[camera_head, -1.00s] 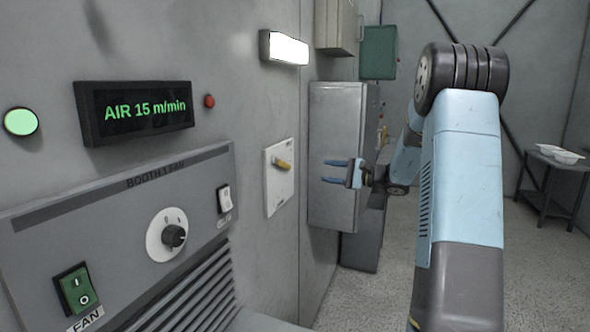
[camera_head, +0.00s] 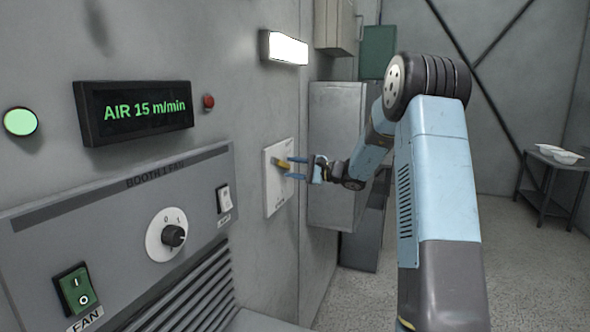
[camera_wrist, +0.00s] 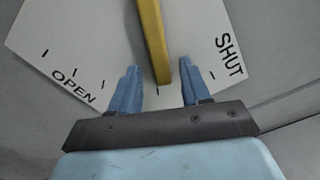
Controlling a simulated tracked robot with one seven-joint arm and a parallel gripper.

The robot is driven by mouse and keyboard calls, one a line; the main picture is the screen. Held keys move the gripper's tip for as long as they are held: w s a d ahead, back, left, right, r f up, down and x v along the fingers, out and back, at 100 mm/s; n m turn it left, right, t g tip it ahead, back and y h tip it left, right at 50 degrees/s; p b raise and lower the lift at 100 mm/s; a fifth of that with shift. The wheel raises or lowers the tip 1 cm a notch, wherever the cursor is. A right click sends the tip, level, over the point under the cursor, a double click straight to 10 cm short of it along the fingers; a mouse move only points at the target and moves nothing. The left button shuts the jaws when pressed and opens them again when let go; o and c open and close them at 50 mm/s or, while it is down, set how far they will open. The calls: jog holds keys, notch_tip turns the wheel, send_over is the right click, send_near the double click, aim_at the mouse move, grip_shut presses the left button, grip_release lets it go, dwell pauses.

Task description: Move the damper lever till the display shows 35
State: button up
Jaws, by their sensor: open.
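The damper lever is a yellow handle (camera_head: 281,165) on a white plate (camera_head: 270,203) on the wall. In the wrist view the yellow lever (camera_wrist: 151,40) reaches down between the two blue fingers of my gripper (camera_wrist: 158,88), with a gap on each side. The plate carries tick marks, OPEN at the lower left and SHUT at the right; the lever's end lies between these words. In the head view my gripper (camera_head: 297,168) is at the lever, open. The display (camera_head: 135,112) reads AIR 15 m/min.
The fan panel (camera_head: 110,215) has a round knob (camera_head: 173,236), a green FAN switch (camera_head: 76,290) and a white switch (camera_head: 224,198). A grey cabinet (camera_head: 335,150) stands beyond the plate. A table (camera_head: 545,175) with white shells stands at the far right.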

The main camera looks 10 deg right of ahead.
jog(key=shift+c, duration=0.5)
grip_shut()
